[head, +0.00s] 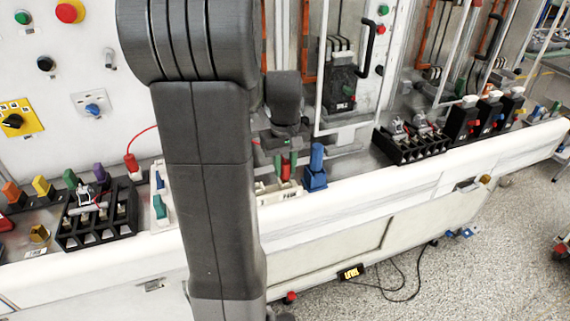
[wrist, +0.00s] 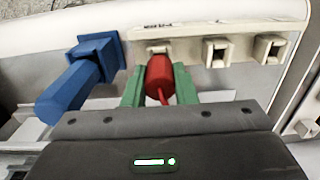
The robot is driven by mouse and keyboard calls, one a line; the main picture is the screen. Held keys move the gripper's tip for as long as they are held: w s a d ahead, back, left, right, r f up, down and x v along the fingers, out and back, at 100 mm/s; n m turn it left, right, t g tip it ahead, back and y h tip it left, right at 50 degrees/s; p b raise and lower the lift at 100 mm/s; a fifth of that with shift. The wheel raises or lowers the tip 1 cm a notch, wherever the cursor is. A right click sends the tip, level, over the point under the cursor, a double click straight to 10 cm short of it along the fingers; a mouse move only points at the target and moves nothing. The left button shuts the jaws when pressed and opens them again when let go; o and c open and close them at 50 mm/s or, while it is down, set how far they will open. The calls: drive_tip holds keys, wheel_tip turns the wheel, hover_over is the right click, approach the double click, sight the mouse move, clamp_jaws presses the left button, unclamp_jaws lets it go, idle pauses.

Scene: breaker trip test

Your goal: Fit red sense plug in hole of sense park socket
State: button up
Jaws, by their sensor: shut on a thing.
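My gripper (wrist: 159,88) has green fingers and is shut on the red sense plug (wrist: 159,72), with a red lead running back from it. In the head view my gripper (head: 286,165) and the red plug (head: 285,170) are small, low over the bench and partly behind my arm. The plug's front end is at a cream square socket (wrist: 155,50) on a cream rail, which I take as the sense park socket. The plug covers most of its hole. I cannot tell whether the tip is in the hole or just before it.
Two more cream sockets (wrist: 216,52) with open holes stand to the right on the rail. A blue holder with a blue handle (wrist: 70,88) is close on the left. Another red plug (head: 131,164) with a red cable stands on the left of the bench, near a black terminal block (head: 97,236).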

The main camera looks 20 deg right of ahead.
sight(285, 162)
drive_tip(key=shift+f, duration=0.45)
drive_tip(key=o, duration=1.1)
drive_tip(key=shift+c, duration=0.2)
wheel_tip(285, 162, up, 14)
drive_tip(key=shift+f, duration=0.25)
wheel_tip(285, 162, down, 14)
drive_tip(key=shift+r, duration=0.5)
